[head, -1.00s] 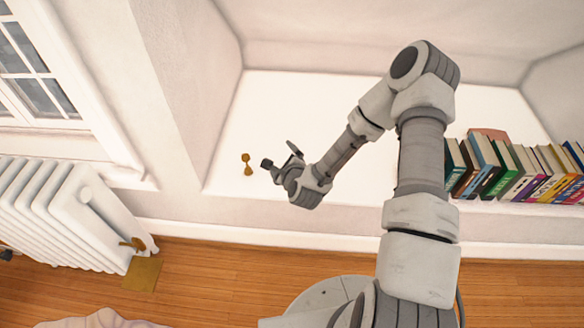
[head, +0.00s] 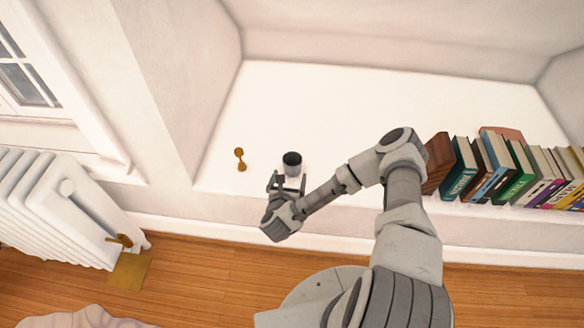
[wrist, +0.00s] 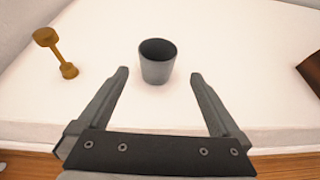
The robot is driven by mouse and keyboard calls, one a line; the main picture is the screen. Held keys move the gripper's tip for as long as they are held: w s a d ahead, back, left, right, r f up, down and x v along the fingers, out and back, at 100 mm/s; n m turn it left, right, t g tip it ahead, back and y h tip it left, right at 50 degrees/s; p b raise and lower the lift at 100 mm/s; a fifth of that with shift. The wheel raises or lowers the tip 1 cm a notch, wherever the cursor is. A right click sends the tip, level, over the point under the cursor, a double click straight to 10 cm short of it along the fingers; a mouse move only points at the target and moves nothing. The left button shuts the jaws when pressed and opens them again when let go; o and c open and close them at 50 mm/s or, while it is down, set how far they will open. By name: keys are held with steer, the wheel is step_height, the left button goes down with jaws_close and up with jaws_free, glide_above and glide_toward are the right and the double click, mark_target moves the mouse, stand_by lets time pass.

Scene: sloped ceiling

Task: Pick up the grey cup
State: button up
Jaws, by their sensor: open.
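The grey cup (head: 292,164) stands upright on the white ledge, with its dark open mouth facing up. It also shows in the wrist view (wrist: 157,66), just beyond the fingertips and between their lines. My gripper (head: 288,182) is open and empty at the front of the ledge, on the near side of the cup. In the wrist view my gripper (wrist: 158,75) has its two fingers spread wider than the cup, with a gap to it on both sides.
A row of books (head: 510,170) fills the ledge's right side. The white ledge (head: 330,95) is bare behind the cup. A radiator (head: 50,205) stands at left.

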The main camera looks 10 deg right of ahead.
steer(key=b, duration=0.2)
glide_toward(293, 156)
steer(key=w+f, duration=0.1)
steer(key=w+d+f, duration=0.1)
steer(key=shift+w+d, duration=0.25)
steer(key=shift+w, duration=0.05)
steer(key=shift+r+b+x, duration=0.15)
steer(key=shift+b+x, duration=0.4)
steer(key=shift+x, duration=1.05)
steer(key=shift+r+b+x, duration=0.15)
steer(key=shift+b+x, duration=0.35)
steer(key=shift+x, duration=1.1)
steer(key=shift+w+a, duration=0.15)
steer(key=c, duration=1.2)
